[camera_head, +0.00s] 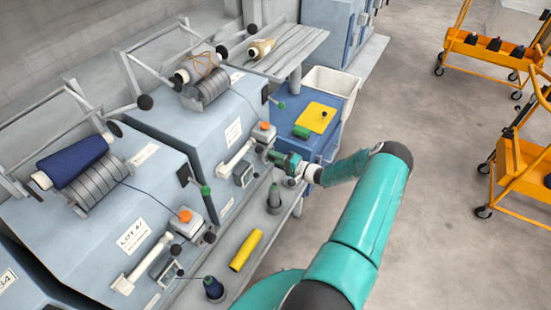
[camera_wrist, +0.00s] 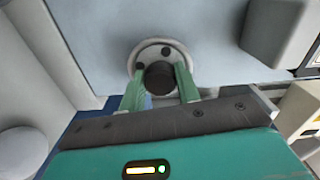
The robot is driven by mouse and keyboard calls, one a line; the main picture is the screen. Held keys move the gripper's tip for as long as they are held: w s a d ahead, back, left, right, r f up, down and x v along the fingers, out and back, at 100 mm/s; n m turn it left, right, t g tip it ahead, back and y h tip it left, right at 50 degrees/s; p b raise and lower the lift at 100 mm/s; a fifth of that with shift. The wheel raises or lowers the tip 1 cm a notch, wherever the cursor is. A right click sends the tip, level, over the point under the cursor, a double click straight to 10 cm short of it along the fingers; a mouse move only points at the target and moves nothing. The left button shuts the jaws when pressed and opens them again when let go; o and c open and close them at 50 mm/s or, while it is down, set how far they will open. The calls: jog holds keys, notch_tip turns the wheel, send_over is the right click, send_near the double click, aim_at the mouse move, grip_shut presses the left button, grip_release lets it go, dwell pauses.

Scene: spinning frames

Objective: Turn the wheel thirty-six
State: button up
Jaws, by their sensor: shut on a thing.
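In the wrist view, a small round pale-grey wheel (camera_wrist: 176,50) with dark holes sits on the blue-grey machine face. A black round knob (camera_wrist: 158,78) stands out from it. My gripper (camera_wrist: 159,88) has its green fingers on either side of the knob, shut on it. In the head view, my gripper (camera_head: 268,155) is at the right end of the middle spinning machine (camera_head: 200,125), low beside an orange-topped box. The wheel is hidden there by my gripper. I cannot read the number thirty-six on any label.
A nearer machine (camera_head: 60,215) carries a blue yarn package (camera_head: 72,163). A yellow tube (camera_head: 245,250) and dark bobbins (camera_head: 214,288) stand or lie on the front ledge. A blue cabinet (camera_head: 325,105) is beyond my gripper. Orange trolleys (camera_head: 505,50) stand right; floor between is clear.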

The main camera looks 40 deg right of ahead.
jog(key=n, duration=0.7)
dwell(0.5)
jog(key=o, duration=1)
jog(key=shift+c, duration=0.2)
jog(key=v, duration=1.3)
jog(key=shift+s, duration=0.4)
jog(key=shift+d, duration=0.1)
